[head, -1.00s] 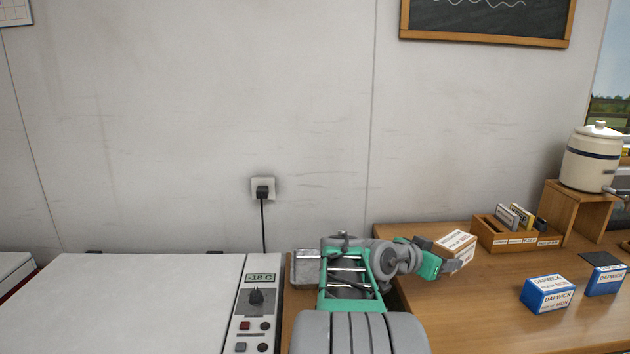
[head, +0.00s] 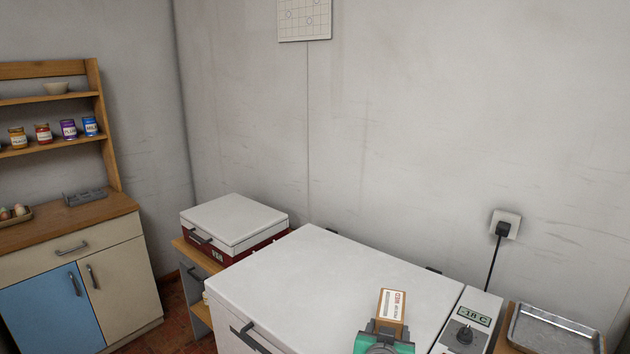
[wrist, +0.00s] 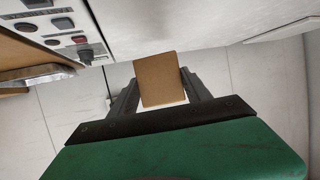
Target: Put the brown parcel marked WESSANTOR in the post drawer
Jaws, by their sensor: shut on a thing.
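My gripper (head: 386,330) is shut on a small brown parcel (head: 393,305), held over the white chest freezer near its control panel. The parcel has a white label with red lettering, too small for me to read as WESSANTOR. The wrist view shows the parcel's plain brown face (wrist: 158,80) between the two grey fingers. No drawer in view is marked as the post drawer. A shut cream drawer (head: 40,255) with a grey handle is in the cabinet at the left.
The chest freezer's white lid (head: 320,270) is shut. A smaller white-lidded red box (head: 236,222) stands behind it at the left. A metal tray (head: 550,333) lies at the right. Wooden shelves (head: 50,98) hold jars. Red-brown floor shows between cabinet and freezer.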

